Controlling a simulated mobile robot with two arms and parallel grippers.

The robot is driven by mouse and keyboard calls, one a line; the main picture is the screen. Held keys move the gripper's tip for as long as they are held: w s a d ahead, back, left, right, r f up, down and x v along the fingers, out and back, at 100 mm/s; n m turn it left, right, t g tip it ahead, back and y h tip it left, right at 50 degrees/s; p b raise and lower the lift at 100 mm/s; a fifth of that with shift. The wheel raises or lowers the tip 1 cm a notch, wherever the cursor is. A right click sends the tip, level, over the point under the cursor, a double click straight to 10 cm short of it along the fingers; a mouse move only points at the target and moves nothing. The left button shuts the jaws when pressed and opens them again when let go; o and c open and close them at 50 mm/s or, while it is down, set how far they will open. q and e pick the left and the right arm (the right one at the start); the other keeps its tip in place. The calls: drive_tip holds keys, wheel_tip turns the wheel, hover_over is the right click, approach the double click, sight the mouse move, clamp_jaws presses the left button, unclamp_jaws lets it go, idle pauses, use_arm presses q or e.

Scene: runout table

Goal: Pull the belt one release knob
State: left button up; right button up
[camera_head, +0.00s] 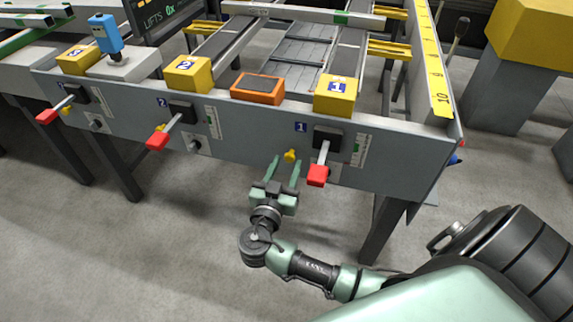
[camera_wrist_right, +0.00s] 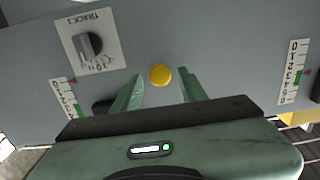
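The release knob of belt one (camera_head: 291,155) is a small yellow knob on the grey front panel, left of the red-handled lever at the label 1. It also shows in the right wrist view (camera_wrist_right: 160,74) as a round yellow disc, near the middle. My right gripper (camera_head: 285,161) is open in front of the panel. In the wrist view its two green fingers point toward the knob, one on each side, with gaps to it. I cannot tell whether the fingertips reach level with the knob. The fingers hold nothing. My left gripper is not in view.
The red-handled lever (camera_head: 318,174) sticks out just right of my right gripper. Another red-handled lever (camera_head: 157,139) is further left. A TRACK 1 plate with a dark rotary switch (camera_wrist_right: 90,43) is near the knob. Floor below the panel is clear.

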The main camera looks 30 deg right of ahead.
drive_tip(key=shift+r, duration=0.15)
drive_tip(key=v, duration=0.8)
idle(0.5)
